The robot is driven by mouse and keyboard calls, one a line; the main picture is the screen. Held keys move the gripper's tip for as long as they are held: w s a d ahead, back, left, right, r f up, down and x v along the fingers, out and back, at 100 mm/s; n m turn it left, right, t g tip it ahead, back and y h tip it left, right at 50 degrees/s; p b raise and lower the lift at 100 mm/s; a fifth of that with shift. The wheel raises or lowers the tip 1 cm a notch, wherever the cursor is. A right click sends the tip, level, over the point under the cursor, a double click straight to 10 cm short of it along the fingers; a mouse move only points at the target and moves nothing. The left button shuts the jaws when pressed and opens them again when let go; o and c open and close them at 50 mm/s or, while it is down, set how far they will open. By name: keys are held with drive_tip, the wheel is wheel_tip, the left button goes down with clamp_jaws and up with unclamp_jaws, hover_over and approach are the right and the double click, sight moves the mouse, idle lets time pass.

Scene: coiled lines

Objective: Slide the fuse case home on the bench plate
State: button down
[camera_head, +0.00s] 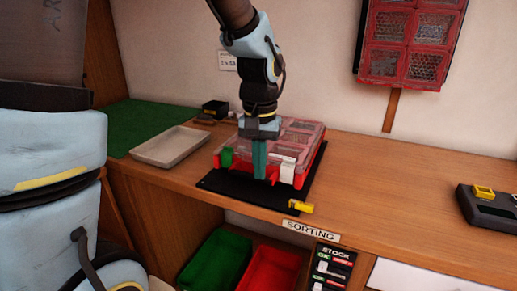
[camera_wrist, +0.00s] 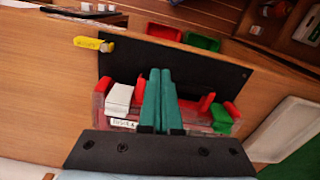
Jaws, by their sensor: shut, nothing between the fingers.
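The fuse case (camera_head: 302,134) is red with a clear compartmented lid and lies on the back part of the black bench plate (camera_head: 237,188). Its near side carries a green latch (camera_head: 226,157) and a white latch (camera_head: 287,171). The wrist view shows the white latch (camera_wrist: 119,99), the green latch (camera_wrist: 221,118) and a label on the case. My gripper (camera_head: 259,176), with teal fingers, is shut and empty, pointing down at the case's near side between the two latches. In the wrist view, the fingertips (camera_wrist: 160,72) overlap the plate. I cannot tell whether they touch the case.
A yellow tag (camera_head: 301,206) sits at the plate's near right corner. A beige tray (camera_head: 170,146) and a green mat (camera_head: 150,122) lie to the left. A dark device (camera_head: 488,207) stands far right. Green and red bins (camera_head: 271,268) sit below. The bench right of the plate is clear.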

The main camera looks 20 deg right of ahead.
drive_tip(key=shift+w+d+r+p, duration=0.1)
drive_tip(key=shift+w+d+p, duration=0.1)
drive_tip(key=shift+w+d, duration=0.35)
drive_tip(key=shift+w+d+p, duration=0.15)
drive_tip(key=shift+w+d, duration=0.2)
drive_tip(key=shift+w, duration=0.4)
